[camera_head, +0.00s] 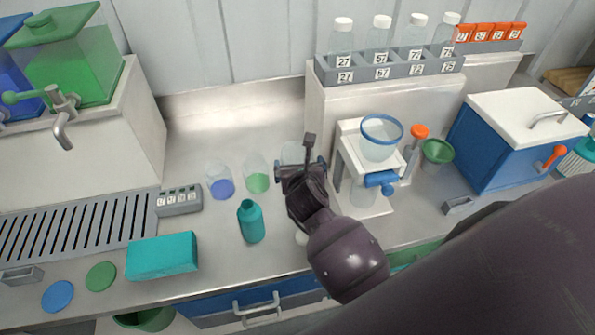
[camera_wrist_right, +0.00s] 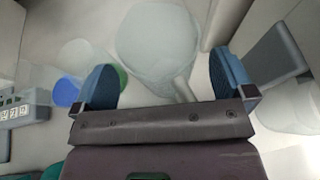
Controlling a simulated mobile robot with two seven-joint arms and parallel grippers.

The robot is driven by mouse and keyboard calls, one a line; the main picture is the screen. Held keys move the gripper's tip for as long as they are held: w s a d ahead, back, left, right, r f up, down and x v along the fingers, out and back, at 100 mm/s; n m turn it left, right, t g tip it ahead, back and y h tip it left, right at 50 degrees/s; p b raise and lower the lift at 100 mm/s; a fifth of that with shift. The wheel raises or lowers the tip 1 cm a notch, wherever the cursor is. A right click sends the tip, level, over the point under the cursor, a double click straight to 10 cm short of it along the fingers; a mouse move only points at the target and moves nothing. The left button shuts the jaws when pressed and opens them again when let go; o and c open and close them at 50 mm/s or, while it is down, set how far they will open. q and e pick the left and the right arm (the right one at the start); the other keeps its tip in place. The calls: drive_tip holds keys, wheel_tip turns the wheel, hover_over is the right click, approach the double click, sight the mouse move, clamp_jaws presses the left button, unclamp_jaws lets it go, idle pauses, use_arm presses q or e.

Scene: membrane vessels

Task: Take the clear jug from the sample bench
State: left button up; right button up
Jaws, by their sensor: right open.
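The clear jug (camera_head: 292,152) stands on the sample bench, mostly hidden behind my right gripper in the head view. In the right wrist view the clear jug (camera_wrist_right: 157,42) is a large, pale, see-through round shape seen from above, with what looks like a handle pointing toward the gripper. My right gripper (camera_head: 301,167) is open. In the right wrist view its two blue fingers (camera_wrist_right: 165,76) lie to either side of the handle, with a gap visible; contact cannot be told. My left gripper is not in view.
Left of the jug stand clear beakers with green (camera_head: 257,182) and blue (camera_head: 222,187) liquid. A teal bottle (camera_head: 251,222) stands in front of them. A white stand with a blue-rimmed funnel (camera_head: 381,138) is close on the right. Bench behind the beakers is clear.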

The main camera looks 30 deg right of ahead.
sight(296, 152)
drive_tip(key=x, duration=0.4)
drive_tip(key=c, duration=0.9)
